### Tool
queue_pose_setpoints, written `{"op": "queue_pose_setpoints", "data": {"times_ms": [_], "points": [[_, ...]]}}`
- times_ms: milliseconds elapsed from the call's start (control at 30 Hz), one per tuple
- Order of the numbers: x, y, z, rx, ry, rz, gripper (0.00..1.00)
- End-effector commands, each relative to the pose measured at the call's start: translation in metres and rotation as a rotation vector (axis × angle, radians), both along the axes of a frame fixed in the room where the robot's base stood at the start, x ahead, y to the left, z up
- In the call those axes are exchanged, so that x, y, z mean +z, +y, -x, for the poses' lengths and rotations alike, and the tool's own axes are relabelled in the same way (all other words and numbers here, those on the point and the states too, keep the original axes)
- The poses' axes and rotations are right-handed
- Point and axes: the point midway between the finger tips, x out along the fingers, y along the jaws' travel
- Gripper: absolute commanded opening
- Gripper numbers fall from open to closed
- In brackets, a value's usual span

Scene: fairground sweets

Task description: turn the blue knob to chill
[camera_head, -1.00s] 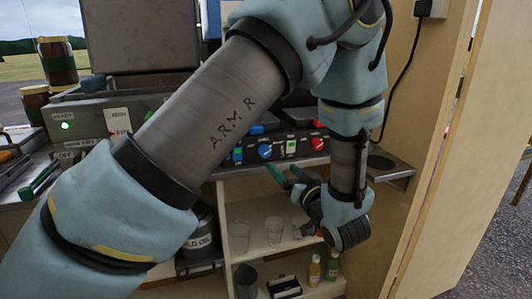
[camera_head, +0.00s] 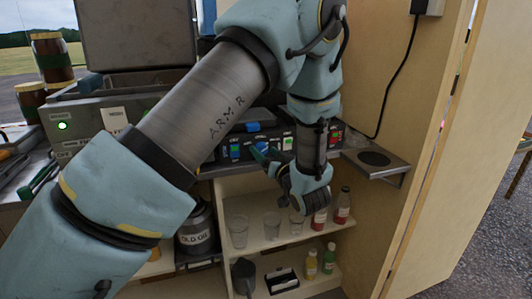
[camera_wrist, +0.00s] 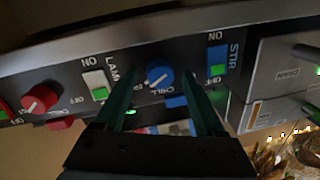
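The blue knob (camera_wrist: 159,78) is on the dark control panel (camera_wrist: 60,62), seen upside down in the wrist view. A white pointer line slants across its face. A CHILL label (camera_wrist: 153,91) is beside it; the other label is partly hidden. My gripper (camera_wrist: 160,84) is open, with one green finger on each side of the knob. I cannot tell whether either finger touches it.
A LAMP rocker switch (camera_wrist: 96,84) and a blue STIR switch (camera_wrist: 217,62) flank the knob closely. A red knob (camera_wrist: 39,99) is farther left. Below the panel, a shelf holds cups (camera_head: 238,231) and bottles (camera_head: 342,204). A wooden wall (camera_head: 415,120) stands at right.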

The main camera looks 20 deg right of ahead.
Motion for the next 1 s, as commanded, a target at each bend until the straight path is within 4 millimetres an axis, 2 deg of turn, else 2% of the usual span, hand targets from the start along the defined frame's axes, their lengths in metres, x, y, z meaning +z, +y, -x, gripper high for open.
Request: {"op": "queue_pose_setpoints", "data": {"times_ms": [67,600,1000], "points": [[0.0001,0.0,0.0002,0.0,0.0,0.0,0.61],[0.0002,0.0003,0.0004,0.001,0.0,0.0,0.0],[-0.0009,0.0004,0.0004,0.001,0.004,0.036,0.0]]}}
